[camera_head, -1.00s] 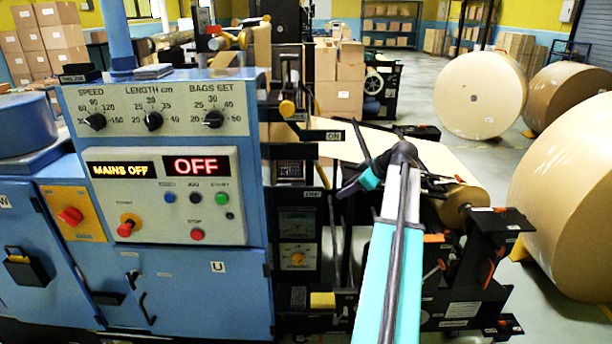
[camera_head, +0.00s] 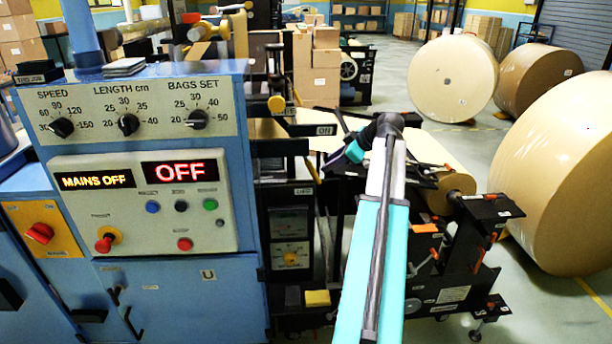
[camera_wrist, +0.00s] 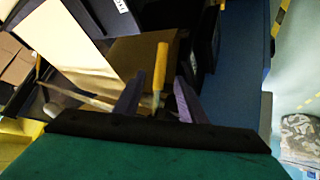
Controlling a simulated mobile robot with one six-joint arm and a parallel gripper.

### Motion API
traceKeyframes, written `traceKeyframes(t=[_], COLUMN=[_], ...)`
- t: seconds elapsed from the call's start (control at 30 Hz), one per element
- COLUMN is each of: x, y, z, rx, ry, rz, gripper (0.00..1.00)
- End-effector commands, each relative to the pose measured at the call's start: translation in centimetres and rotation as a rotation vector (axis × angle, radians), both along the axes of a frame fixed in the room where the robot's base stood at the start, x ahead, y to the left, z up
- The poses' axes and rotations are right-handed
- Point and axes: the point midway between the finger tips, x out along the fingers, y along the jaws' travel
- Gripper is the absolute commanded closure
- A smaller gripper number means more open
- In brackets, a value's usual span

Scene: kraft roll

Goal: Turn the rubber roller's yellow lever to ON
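In the wrist view a yellow lever (camera_wrist: 160,68) stands upright in the picture, with a grey part at its lower end. My gripper (camera_wrist: 158,97) is open, its two purple fingers apart on either side of the lever's lower part. I cannot tell how deep the lever sits between them or whether either finger touches it. In the head view my gripper (camera_head: 340,166) is small and dark beside the machine, partly behind my arm. I cannot make out this lever there. A small label plate (camera_head: 324,130) is just above and left of the gripper.
The blue control panel (camera_head: 130,210) stands at left, its displays reading MAINS OFF and OFF. A yellow knob (camera_head: 276,104) sticks out at its right edge. A small kraft roll (camera_head: 452,190) is right of my arm. Large paper rolls (camera_head: 556,170) stand on the open floor at right.

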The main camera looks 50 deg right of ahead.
Motion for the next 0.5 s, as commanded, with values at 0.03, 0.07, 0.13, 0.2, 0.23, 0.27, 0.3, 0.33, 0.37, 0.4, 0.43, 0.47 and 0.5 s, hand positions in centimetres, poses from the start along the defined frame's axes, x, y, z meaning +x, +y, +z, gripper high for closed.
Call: traceKeyframes(t=[0.03, 0.07, 0.13, 0.2, 0.23, 0.27, 0.3, 0.33, 0.37, 0.4, 0.43, 0.47, 0.5], x=[0.2, 0.3, 0.6, 1.0, 1.2, 1.4, 1.7, 1.9, 2.2, 2.6, 2.8, 3.1, 3.5], y=[0.2, 0.3, 0.4, 0.5, 0.5, 0.6, 0.7, 0.7, 0.8, 0.9, 0.9, 0.9, 0.9], z=[0.0, -0.1, -0.2, -0.5, -0.6, -0.8, -1.1, -1.3, -1.5, -1.8, -2.0, -2.2, -2.6], rx=[0.0, 0.001, 0.0, 0.0, 0.0, 0.001, 0.001, 0.001, 0.002, 0.001, 0.0, 0.0, 0.002], ry=[0.001, 0.0, 0.0, 0.0, 0.0, 0.0, 0.0, 0.001, 0.001, 0.001, 0.001, 0.001, 0.001], rz=[0.003, 0.004, 0.006, 0.007, 0.007, 0.008, 0.009, 0.01, 0.011, 0.011, 0.011, 0.011, 0.011], gripper=[0.63, 0.63, 0.63, 0.63, 0.63, 0.63, 0.63, 0.63, 0.63, 0.63, 0.63, 0.63, 0.63])
